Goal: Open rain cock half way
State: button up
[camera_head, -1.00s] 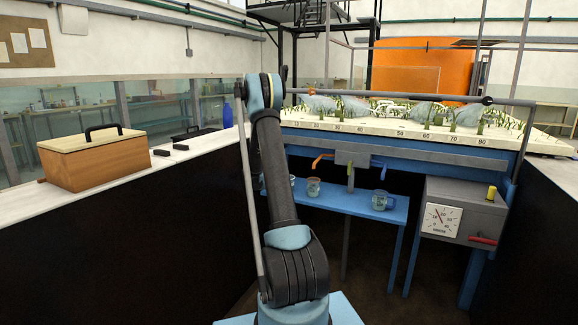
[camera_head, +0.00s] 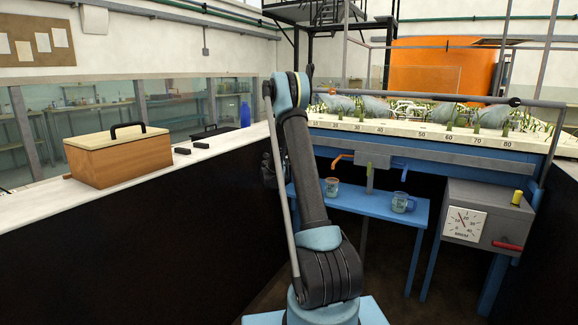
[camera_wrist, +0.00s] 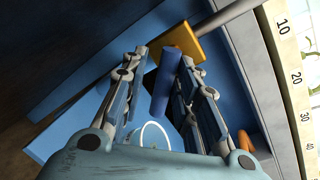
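In the wrist view, a brass-yellow cock body (camera_wrist: 183,42) sits on the end of a grey pipe (camera_wrist: 222,17). A dark blue lever (camera_wrist: 166,82) extends from it. I take this for the rain cock, but no label shows. My gripper (camera_wrist: 163,62) is open, with its fingers on both sides of the lever. The lever lies nearer the right finger; I cannot tell whether they touch. In the head view my arm hides this cock and most of the gripper.
A manifold (camera_head: 373,160) with an orange handle (camera_head: 342,159) and a blue handle (camera_head: 405,173) hangs under the flume edge. A grey gauge box (camera_head: 489,215) is at right. A wooden box (camera_head: 118,156) is on the left counter.

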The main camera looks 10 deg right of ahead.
jog(key=shift+d, duration=0.15)
jog(key=v, duration=1.2)
jog(key=s+d+r+m+g+y, duration=0.1)
jog(key=s+d+r+m+g, duration=0.1)
jog(key=s+m, duration=0.55)
jog(key=s+d+r+m+g, duration=0.25)
jog(key=s+m, duration=0.25)
jog(key=s, duration=0.5)
jog(key=s+d+r+m+g+y, duration=0.1)
jog(key=s+d+m+g, duration=0.15)
jog(key=s+m, duration=0.55)
jog(key=s+a+f+m+g+y, duration=0.1)
jog(key=s+m, duration=0.4)
jog(key=s, duration=0.6)
jog(key=s+a+f+m+g+y, duration=0.2)
jog(key=s+a+f+m, duration=0.3)
jog(key=s, duration=0.7)
jog(key=s+a+f+m+g+y, duration=0.1)
jog(key=s+a+f+m+y, duration=0.2)
jog(key=s+m, duration=0.4)
jog(key=s+f, duration=0.1)
jog(key=s, duration=0.3)
jog(key=shift+s+f+g, duration=0.2)
jog(key=shift+s+g, duration=0.1)
jog(key=shift+g, duration=0.1)
jog(key=shift+m, duration=0.25)
